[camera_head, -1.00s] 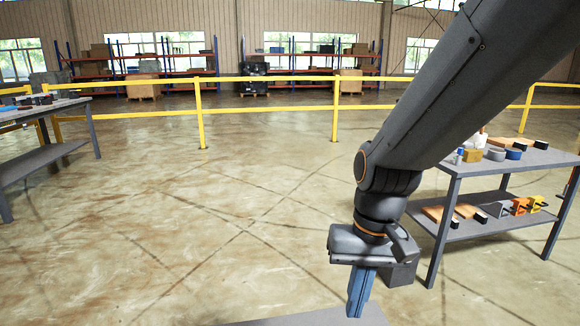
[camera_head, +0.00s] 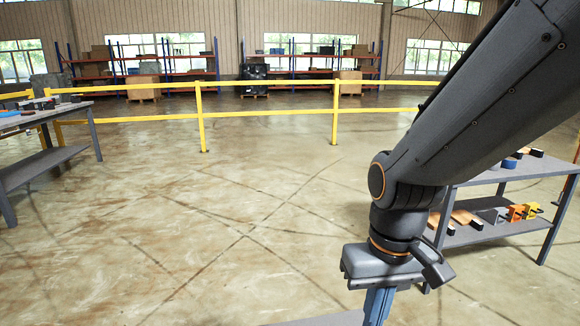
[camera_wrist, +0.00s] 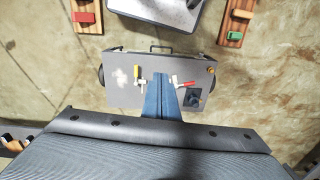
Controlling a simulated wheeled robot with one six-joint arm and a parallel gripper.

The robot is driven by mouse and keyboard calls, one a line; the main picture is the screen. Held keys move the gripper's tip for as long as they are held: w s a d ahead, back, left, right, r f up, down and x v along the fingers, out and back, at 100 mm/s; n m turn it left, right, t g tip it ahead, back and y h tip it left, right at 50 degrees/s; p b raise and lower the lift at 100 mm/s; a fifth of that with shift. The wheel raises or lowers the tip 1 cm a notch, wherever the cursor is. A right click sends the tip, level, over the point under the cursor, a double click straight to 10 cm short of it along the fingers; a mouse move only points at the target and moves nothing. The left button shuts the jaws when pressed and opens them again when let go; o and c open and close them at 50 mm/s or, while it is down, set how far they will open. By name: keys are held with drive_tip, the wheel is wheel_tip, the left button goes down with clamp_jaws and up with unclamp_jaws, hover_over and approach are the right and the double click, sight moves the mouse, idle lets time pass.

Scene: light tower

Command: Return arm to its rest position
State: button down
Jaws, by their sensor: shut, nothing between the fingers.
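My gripper (camera_head: 376,308) hangs below my arm at the lower right of the head view, its blue fingers pointing down. The bottom of the fingers is cut off by the picture's edge. In the wrist view my gripper (camera_wrist: 163,82) shows with its blue fingers together and nothing held. It is over a grey panel with a handle and small yellow and red parts; I cannot tell its height above it.
A grey two-level table (camera_head: 500,234) with small parts stands right, partly behind my arm. Another grey table (camera_head: 45,166) stands left. A yellow railing (camera_head: 270,115) crosses behind, with shelves beyond. The middle floor is clear.

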drive_tip(key=d+r+m+p, duration=0.1)
drive_tip(key=d+r+p, duration=0.4)
drive_tip(key=p, duration=0.3)
drive_tip(key=shift+s+d+m+p, duration=0.25)
drive_tip(key=shift+s+m+p, duration=0.05)
drive_tip(key=shift+p, duration=0.1)
idle(0.6)
